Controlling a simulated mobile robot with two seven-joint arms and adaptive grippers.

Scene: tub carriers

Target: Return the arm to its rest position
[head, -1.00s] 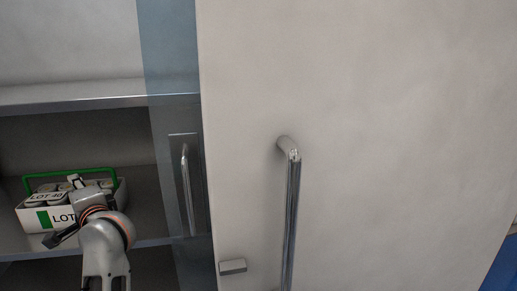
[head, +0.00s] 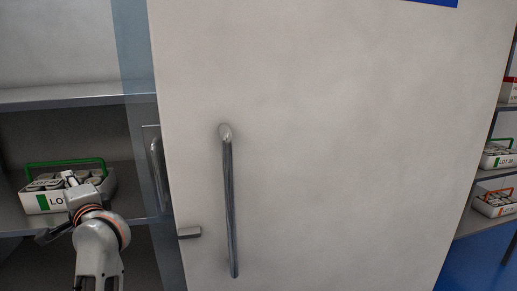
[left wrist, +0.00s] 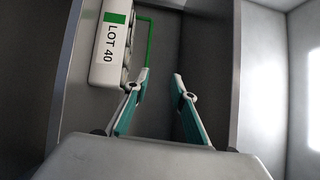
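My left gripper (head: 57,208) is at the lower left in the head view, in front of a white tub carrier (head: 42,203) with a green handle and a LOT label. Its two fingers stand apart in the left wrist view (left wrist: 161,76), with nothing between them. The carrier, marked LOT 40 (left wrist: 110,48), is to the left of the fingers there, on the shelf. Its handle runs close to the left fingertip; I cannot tell whether they touch. My right gripper is not in view.
A large pale door (head: 330,150) with a long vertical handle (head: 230,205) fills the middle, right beside the open shelf (head: 65,97). At the far right, a rack holds a green-marked carrier (head: 493,160) and an orange-marked carrier (head: 491,208). Blue floor shows below.

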